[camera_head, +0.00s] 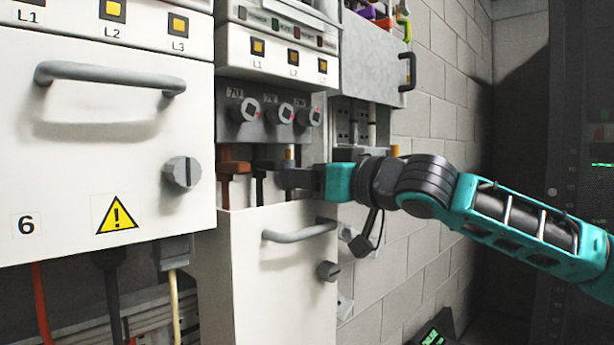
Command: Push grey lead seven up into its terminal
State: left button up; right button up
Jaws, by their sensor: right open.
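The terminal block (262,116) of unit seven is a dark grey box with a row of round terminals, above the pulled-down or low white drawer (262,270). A brown lead (231,167) and a black lead (261,166) come up below it on the left. The grey lead's place, right of the black lead, is largely covered by my right gripper, so I cannot tell how the lead sits. My right gripper (289,179) is open, with its fingers pointing left just below the terminals. Contact with a lead cannot be made out. My left gripper is out of view.
A closed white drawer marked 6 (108,150), with a handle and knob, fills the left. The low drawer's handle (299,231) and knob (328,270) stick out below my right gripper. A grey block wall (420,265) lies behind my right arm.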

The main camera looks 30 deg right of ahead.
grip_shut()
dwell(0.4)
